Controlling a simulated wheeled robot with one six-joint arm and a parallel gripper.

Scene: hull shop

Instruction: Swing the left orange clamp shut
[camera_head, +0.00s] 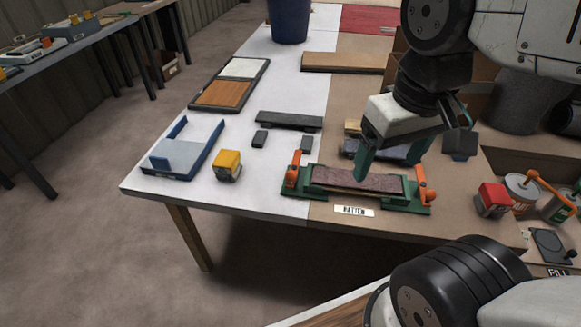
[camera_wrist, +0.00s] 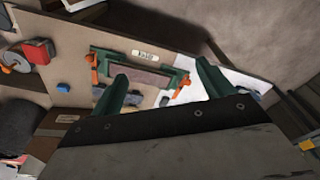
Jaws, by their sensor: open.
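A green fixture (camera_head: 409,207) stands near the front edge of the table, with a dark brown batten (camera_head: 355,180) lying along it. The left orange clamp (camera_head: 293,171) is at its left end, its arm pointing up; it shows at the right end of the fixture in the wrist view (camera_wrist: 182,81). The right orange clamp (camera_head: 421,181) stands at the other end. My gripper (camera_head: 390,162) is open and empty, above and behind the batten, to the right of the left clamp and apart from it. Its two green fingers also show in the wrist view (camera_wrist: 163,84).
A yellow block (camera_head: 227,165) and a blue-grey tray (camera_head: 178,160) lie left of the fixture. Dark bars (camera_head: 289,120) lie behind. A label (camera_head: 354,211) is in front. A red block (camera_head: 493,199) and cans (camera_head: 522,187) stand right.

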